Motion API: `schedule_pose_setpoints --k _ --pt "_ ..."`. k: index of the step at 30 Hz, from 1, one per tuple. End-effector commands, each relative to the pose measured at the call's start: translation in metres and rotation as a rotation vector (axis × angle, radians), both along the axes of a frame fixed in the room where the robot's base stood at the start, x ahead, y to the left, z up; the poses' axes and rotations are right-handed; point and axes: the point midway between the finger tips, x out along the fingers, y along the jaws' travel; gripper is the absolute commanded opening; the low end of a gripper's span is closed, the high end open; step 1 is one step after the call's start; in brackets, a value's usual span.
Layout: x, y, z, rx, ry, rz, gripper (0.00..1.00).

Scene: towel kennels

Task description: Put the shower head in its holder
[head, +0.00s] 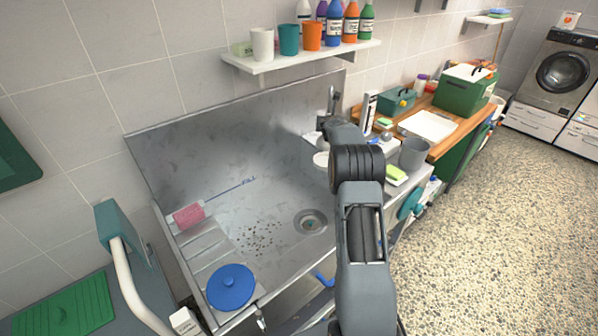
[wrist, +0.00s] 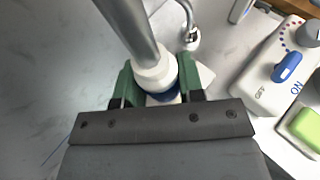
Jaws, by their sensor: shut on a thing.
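My gripper (wrist: 158,88) shows in the wrist view with its two green fingertips shut around a white piece with a blue band, which looks like part of the shower head (wrist: 153,76). A grey tube runs from its white collar to the top edge of the view. A pale round part (head: 321,159) shows left of my arm in the head view, over the sink's back right; I cannot tell if it belongs to the shower head. My arm hides most of the grip there. I cannot make out the holder clearly in either view.
A curved metal pipe (wrist: 187,14) and a white switch box (wrist: 270,75) are near my gripper. A shelf (head: 300,58) with cups and bottles is above.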

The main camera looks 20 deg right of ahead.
Motion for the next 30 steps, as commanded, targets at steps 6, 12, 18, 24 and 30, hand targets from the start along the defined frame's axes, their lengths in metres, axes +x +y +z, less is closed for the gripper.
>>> schedule_pose_setpoints --k 6,12,18,24,30 --pt "0.0 -0.001 0.002 -0.002 -0.003 -0.001 0.0" --pt "0.0 -0.001 -0.004 0.0 -0.002 -0.001 0.0" --pt "0.0 -0.001 -0.019 -0.001 -0.002 -0.002 0.0" --pt "-0.001 -0.001 -0.029 -0.001 -0.003 -0.002 0.0" --pt "-0.001 -0.001 -0.028 -0.001 -0.003 -0.002 0.0"
